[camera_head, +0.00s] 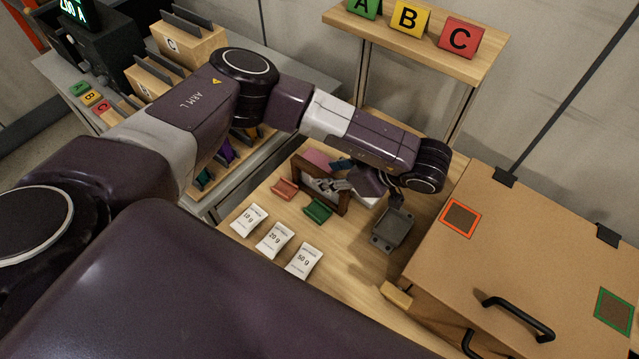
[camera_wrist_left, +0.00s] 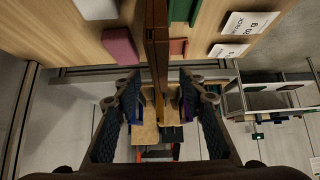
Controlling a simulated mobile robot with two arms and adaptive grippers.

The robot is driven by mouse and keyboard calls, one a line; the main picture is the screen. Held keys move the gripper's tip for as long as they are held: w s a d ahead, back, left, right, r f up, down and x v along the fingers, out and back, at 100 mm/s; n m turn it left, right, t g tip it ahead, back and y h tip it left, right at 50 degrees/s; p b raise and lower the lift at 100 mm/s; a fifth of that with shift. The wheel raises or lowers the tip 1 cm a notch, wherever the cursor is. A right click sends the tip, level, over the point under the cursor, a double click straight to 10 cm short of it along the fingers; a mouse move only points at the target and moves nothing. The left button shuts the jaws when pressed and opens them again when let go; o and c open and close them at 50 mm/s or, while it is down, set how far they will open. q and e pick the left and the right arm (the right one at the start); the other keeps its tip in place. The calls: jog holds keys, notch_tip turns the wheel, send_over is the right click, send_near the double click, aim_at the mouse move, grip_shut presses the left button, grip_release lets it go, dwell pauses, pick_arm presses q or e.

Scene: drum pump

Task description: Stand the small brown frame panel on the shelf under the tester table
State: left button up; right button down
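The small brown frame panel (camera_head: 329,202) stands upright on a light wooden surface (camera_head: 262,193), behind a red and a green block. In the left wrist view the panel (camera_wrist_left: 157,45) shows edge-on, reaching down between the two fingers. My left gripper (camera_head: 340,184) is at the panel in the head view and partly hides it. In the left wrist view the gripper (camera_wrist_left: 158,88) is open, with a visible gap on each side of the panel. My right gripper is not in view. I cannot tell for sure which surface is the tester table's shelf.
Weight packets (camera_head: 274,240) lie in front of the panel, near the red block (camera_head: 285,189) and green block (camera_head: 318,211). A raised board (camera_head: 415,40) holds A, B, C signs.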

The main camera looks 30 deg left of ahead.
aim_at(322, 174)
pick_arm(q)
jog(key=shift+x, duration=2.35)
jog(key=shift+w+r, duration=0.1)
grip_shut()
